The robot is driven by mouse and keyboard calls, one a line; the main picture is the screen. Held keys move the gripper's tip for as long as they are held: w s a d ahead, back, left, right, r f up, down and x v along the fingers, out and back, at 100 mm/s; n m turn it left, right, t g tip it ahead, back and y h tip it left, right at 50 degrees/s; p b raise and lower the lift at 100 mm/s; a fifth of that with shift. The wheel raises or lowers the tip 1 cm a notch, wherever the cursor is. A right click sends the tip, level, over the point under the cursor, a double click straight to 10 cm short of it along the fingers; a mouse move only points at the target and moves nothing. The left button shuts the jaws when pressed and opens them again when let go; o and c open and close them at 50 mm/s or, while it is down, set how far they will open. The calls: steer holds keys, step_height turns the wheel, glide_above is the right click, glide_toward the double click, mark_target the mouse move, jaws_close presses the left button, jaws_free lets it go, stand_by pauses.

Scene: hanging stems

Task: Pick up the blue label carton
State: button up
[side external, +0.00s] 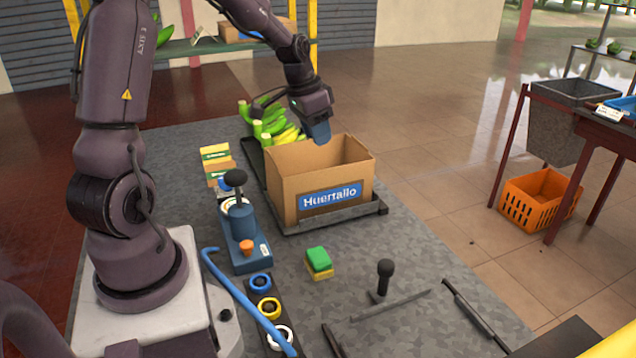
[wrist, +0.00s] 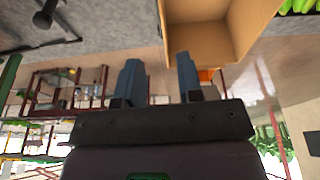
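The open brown carton (side external: 320,185) with a blue "Huertallo" label (side external: 331,195) sits upright on a dark tray (side external: 377,210) in the side view. Its top is open and its inner walls show. In the wrist view the carton (wrist: 212,40) is at the top, just beyond the fingertips and inverted. My gripper (side external: 320,133) has blue fingers and is above the carton's back rim. In the wrist view its two fingers (wrist: 157,68) stand apart with nothing between them. I cannot tell how far above the rim they are.
Green and yellow bananas (side external: 270,122) lie behind the carton. Small label boxes (side external: 216,153), a blue tool (side external: 241,235), tape rolls (side external: 269,308) and a sponge (side external: 318,260) are nearby. A black-handled tool (side external: 385,278) lies in front. An orange crate (side external: 541,200) stands on the floor.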

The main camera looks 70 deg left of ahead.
steer(key=shift+w+f+m, duration=0.1)
steer(key=shift+f+m, duration=0.05)
steer(key=shift+m, duration=0.15)
glide_above(333, 177)
steer(key=s, duration=0.2)
step_height(333, 177, down, 6)
steer(key=shift+w+x, duration=0.1)
steer(key=shift+x, duration=1.5)
steer(key=shift+w+x, duration=0.15)
steer(key=shift+x, duration=1.4)
steer(key=shift+a, duration=0.15)
steer(key=shift+c, duration=0.5)
jaws_close()
